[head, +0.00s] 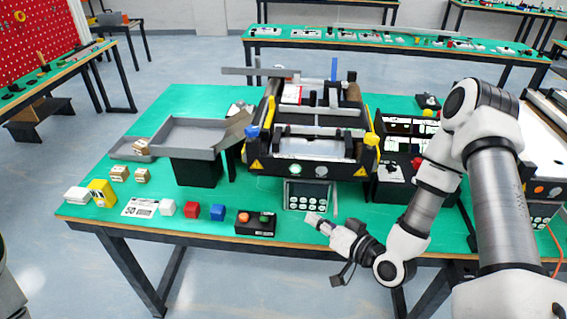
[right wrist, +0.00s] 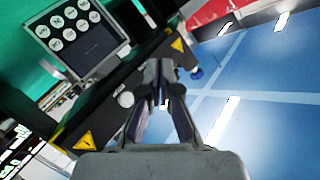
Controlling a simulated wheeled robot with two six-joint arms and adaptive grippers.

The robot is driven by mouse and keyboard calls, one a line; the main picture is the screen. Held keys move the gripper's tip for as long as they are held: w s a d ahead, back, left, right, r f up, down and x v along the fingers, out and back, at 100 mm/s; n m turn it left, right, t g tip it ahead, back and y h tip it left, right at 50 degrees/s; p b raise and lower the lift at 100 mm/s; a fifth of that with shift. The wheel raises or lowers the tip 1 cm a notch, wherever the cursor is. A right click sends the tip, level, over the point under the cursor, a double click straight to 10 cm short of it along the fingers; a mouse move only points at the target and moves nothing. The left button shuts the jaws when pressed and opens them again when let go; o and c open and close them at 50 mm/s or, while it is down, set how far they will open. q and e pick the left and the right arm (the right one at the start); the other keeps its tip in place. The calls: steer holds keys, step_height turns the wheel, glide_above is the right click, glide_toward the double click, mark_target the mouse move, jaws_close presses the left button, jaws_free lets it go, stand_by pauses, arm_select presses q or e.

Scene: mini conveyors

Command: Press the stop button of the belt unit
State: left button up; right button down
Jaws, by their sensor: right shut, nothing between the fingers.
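The belt unit (head: 317,172) stands mid-table with a dark front edge, yellow warning triangles and yellow and blue knobs. A pale round button (head: 295,169) sits on its front face, and a round button shows in the right wrist view (right wrist: 125,98). A keypad panel (head: 305,196) hangs below the front; it also shows in the right wrist view (right wrist: 75,30). I cannot tell which control is the stop button. My right gripper (head: 315,218) is shut and empty, just in front of and below the panel. In the right wrist view, its fingers (right wrist: 161,68) partly cover the unit's front.
A black unit (head: 398,170) with a red button stands on the right. A grey tray (head: 187,137) stands left.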

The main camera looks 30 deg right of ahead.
mark_target(322, 171)
arm_select(q)
step_height(322, 171, up, 2)
steer(key=shift+s+d+p, duration=0.15)
steer(key=shift+p, duration=0.4)
arm_select(e)
steer(key=w+d+r, duration=0.3)
steer(key=w+d, duration=0.4)
steer(key=w, duration=0.1)
steer(key=shift+m+t+h, duration=0.3)
steer(key=shift+m+t, duration=0.1)
stand_by(0.9)
arm_select(q)
steer(key=shift+f, duration=0.1)
arm_select(e)
steer(key=shift+w+d, duration=0.2)
steer(key=shift+w, duration=0.15)
arm_select(q)
steer(key=shift+f, duration=0.1)
arm_select(e)
steer(key=shift+w+d, duration=0.2)
steer(key=shift+w, duration=0.15)
stand_by(0.5)
steer(key=shift+s+a, duration=0.45)
steer(key=shift+s, duration=0.25)
